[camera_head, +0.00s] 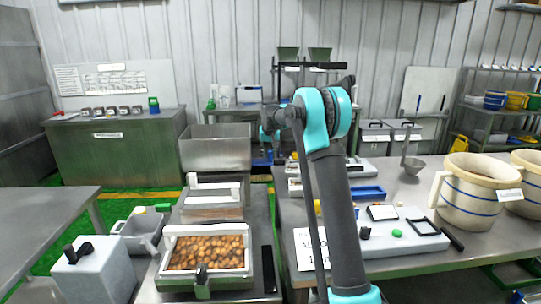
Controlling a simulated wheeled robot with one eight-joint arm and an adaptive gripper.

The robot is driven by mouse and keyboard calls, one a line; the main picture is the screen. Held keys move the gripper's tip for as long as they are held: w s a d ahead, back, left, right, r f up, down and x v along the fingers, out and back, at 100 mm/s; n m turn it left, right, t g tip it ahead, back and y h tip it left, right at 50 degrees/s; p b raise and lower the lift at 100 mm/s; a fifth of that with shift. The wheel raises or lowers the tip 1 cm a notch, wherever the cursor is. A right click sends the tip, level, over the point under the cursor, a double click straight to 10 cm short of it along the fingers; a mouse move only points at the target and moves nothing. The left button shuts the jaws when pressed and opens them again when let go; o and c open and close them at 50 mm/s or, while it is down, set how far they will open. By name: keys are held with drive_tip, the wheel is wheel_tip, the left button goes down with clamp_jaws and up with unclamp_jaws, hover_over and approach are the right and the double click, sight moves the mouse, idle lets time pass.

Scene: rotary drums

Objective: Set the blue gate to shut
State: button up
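I cannot make out a blue gate for certain. A small blue part (262,157) shows low at the back, left of my arm, and its shape is too small to tell. My arm rises through the middle of the view and bends at a teal joint, with its far end pointing away from the camera. A dark and teal piece of my wrist shows just left of that joint. The fingers of my gripper cannot be made out, and my arm hides part of what lies behind it.
A framed bin of brown nuts (207,252) stands front left of my arm. A steel hopper (215,150) is behind it. The right bench holds a blue tray (368,192), a white panel (400,234) and cream tubs with blue bands (470,192). Green floor shows at left.

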drive_tip(key=shift+d+r, duration=0.1)
drive_tip(key=v, duration=1.2)
